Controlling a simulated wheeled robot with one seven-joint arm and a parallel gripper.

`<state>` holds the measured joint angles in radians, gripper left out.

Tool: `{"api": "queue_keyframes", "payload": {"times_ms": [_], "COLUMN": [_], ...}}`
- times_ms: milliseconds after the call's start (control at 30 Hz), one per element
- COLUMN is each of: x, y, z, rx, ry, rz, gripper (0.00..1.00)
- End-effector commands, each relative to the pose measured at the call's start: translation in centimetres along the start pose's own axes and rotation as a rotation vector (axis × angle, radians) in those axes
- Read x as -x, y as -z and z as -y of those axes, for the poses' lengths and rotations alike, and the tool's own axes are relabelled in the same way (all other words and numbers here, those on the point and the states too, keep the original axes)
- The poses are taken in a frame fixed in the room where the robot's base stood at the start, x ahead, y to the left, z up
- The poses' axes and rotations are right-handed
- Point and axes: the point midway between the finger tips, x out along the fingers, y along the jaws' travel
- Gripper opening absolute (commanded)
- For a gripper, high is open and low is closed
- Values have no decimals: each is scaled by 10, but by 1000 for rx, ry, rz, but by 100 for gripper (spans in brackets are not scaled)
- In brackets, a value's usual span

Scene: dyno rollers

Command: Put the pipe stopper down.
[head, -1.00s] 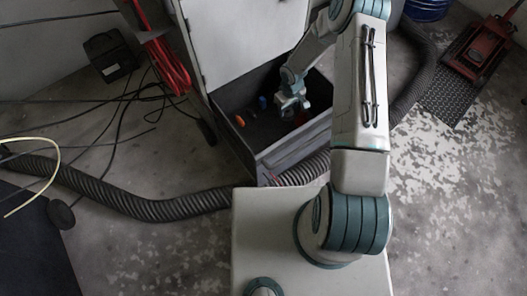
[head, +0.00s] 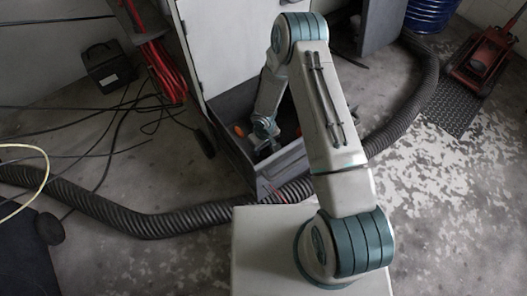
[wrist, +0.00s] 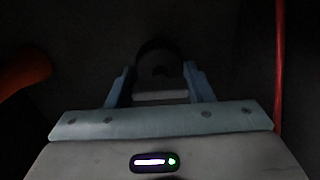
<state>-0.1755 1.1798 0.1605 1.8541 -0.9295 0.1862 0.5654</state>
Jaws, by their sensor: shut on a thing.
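My gripper (wrist: 158,88) is shut on a dark round thing (wrist: 158,55), which I take to be the pipe stopper. The thing sits between the two blue-grey fingers in the wrist view, and its outline is hard to make out against the dark background. The stopper cannot be made out there. I cannot tell whether it touches the drawer floor.
An orange thing (head: 238,130) lies in the drawer at the left and shows at the left of the wrist view (wrist: 22,68). A thin red strip (wrist: 279,60) runs down the right there. A ribbed hose (head: 150,222) crosses the floor before the drawer.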

Motion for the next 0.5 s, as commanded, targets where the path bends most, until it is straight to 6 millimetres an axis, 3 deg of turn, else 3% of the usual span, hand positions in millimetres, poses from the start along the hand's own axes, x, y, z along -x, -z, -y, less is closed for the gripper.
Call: {"api": "queue_keyframes", "payload": {"times_ms": [33, 167, 500], "x": [-12, -31, -33], "y": [-1, 0, 0], "z": [0, 0, 0], "rx": [1, 1, 2], "ry": [1, 1, 0], "rz": [2, 1, 1], "gripper": [14, 14, 14]}}
